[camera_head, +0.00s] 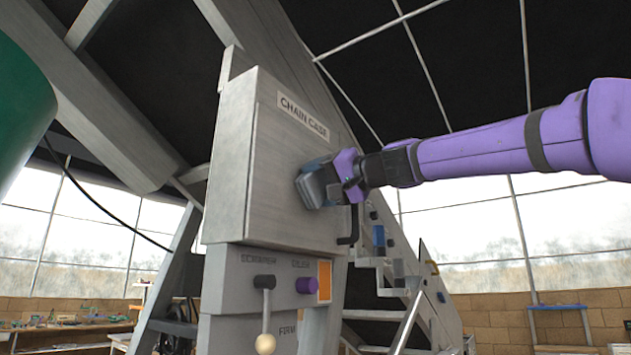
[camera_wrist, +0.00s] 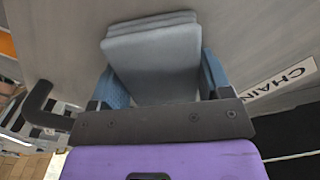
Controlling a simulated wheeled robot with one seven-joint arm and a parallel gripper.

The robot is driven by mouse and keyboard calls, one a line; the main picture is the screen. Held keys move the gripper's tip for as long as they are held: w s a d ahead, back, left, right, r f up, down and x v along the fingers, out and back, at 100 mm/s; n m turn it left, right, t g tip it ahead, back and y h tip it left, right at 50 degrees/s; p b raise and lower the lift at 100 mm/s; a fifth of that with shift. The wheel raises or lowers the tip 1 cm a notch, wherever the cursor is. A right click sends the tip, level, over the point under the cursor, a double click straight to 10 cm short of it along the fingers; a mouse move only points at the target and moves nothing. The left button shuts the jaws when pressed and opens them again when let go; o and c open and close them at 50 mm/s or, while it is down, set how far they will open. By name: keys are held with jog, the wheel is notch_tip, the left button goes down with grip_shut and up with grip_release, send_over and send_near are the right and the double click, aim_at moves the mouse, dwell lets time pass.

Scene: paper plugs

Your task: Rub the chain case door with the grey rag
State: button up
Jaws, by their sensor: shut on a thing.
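The chain case door (camera_head: 270,160) is a grey metal panel with a "CHAIN CASE" label (camera_head: 303,115) near its top. My gripper (camera_head: 318,186) comes in from the right and is at the door's face, below the label. It is shut on the grey rag (camera_head: 309,189), a folded pad. In the wrist view the rag (camera_wrist: 155,58) sits between the two blue fingers, its far edge against or very close to the door surface (camera_wrist: 70,40). I cannot tell for certain whether it touches.
A black door handle (camera_head: 349,226) sticks out at the door's lower right; it also shows in the wrist view (camera_wrist: 38,108). Below are a lever with a pale knob (camera_head: 265,343), a purple knob (camera_head: 306,285) and an orange panel (camera_head: 324,281). A green cylinder (camera_head: 20,110) is at far left.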

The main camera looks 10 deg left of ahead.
aim_at(276, 170)
jog(key=shift+w+d, duration=0.35)
jog(key=shift+w, duration=0.5)
jog(key=shift+s+a, duration=0.8)
jog(key=shift+s, duration=1.05)
jog(key=shift+s+a, duration=0.8)
jog(key=shift+s, duration=1.1)
jog(key=shift+s+a, duration=0.8)
jog(key=shift+s, duration=1.05)
jog(key=shift+s+d, duration=0.1)
jog(key=shift+v, duration=2.85)
jog(key=shift+v, duration=1.45)
